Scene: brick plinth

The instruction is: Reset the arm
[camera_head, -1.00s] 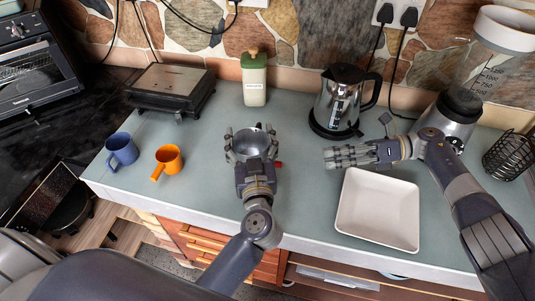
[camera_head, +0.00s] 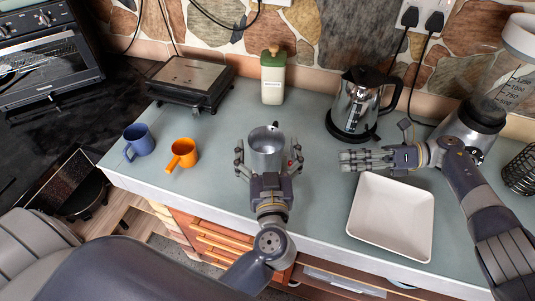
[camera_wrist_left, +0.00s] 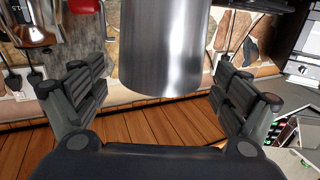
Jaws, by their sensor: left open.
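My left gripper (camera_head: 268,165) is open, its fingers spread to either side of a metal cylindrical cup (camera_head: 266,145) on the grey-green counter. In the left wrist view the shiny cup (camera_wrist_left: 165,50) sits between the open fingers (camera_wrist_left: 160,95), with gaps on both sides. A small red part shows at the cup's right, partly hidden by a finger. My right gripper (camera_head: 362,159) is above the counter near the back edge of a white square tray (camera_head: 390,215), its fingers pointing left; whether it is open is unclear.
A blue mug (camera_head: 138,142) and an orange mug (camera_head: 182,155) stand left of the left gripper. Behind are a black grill (camera_head: 190,80), a green-topped canister (camera_head: 273,80) and a kettle (camera_head: 357,105). A blender (camera_head: 485,105) and wire holder (camera_head: 521,165) are at right.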

